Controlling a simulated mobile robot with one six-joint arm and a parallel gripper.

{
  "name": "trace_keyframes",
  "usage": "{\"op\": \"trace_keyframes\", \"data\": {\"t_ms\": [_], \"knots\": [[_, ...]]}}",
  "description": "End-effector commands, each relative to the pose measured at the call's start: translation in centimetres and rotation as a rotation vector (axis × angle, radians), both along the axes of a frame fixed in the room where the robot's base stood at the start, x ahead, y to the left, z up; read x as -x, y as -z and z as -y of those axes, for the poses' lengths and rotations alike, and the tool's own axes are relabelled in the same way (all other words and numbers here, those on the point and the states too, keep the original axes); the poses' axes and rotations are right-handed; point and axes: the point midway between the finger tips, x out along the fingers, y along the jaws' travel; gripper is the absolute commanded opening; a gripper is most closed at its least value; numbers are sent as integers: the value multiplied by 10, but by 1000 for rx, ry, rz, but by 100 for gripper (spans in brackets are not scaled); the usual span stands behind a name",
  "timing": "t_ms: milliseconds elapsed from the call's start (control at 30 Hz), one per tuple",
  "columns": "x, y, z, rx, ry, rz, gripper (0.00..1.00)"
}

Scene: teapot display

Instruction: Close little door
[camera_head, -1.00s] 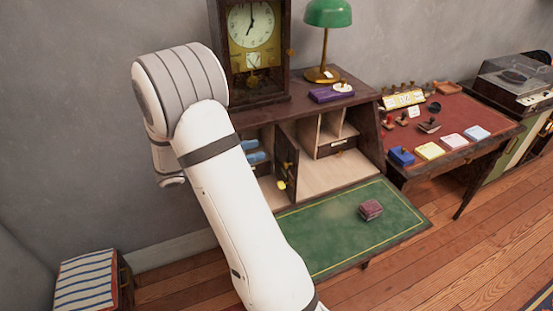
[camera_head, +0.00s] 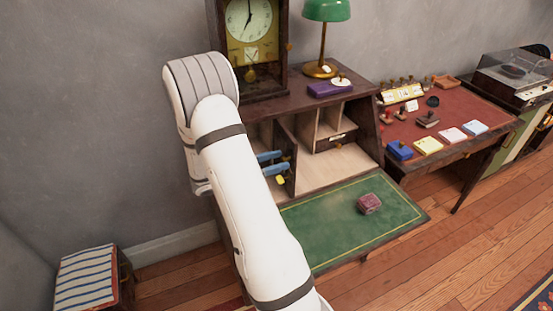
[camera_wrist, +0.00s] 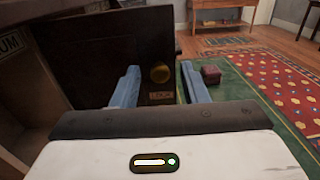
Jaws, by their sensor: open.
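The little door (camera_head: 285,146) is a dark wooden panel standing open, edge-on, inside the writing desk in the head view.
The desk's green fold-down flap (camera_head: 325,235) bears a small dark red box (camera_head: 369,203). Open compartments (camera_head: 340,165) lie right of the door. A clock (camera_head: 249,45), a green lamp (camera_head: 326,12) and a purple box (camera_head: 328,88) stand on top.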

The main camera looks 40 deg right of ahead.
Motion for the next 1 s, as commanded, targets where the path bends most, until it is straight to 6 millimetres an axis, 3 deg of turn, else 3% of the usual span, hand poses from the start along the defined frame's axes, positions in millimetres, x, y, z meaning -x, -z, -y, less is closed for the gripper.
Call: {"op": "trace_keyframes", "data": {"t_ms": [267, 733, 1000], "knots": [[0, 0, 1, 0, 0, 0, 40], [0, 0, 1, 0, -1, 0, 2], [0, 0, 1, 0, -1, 0, 0]]}}
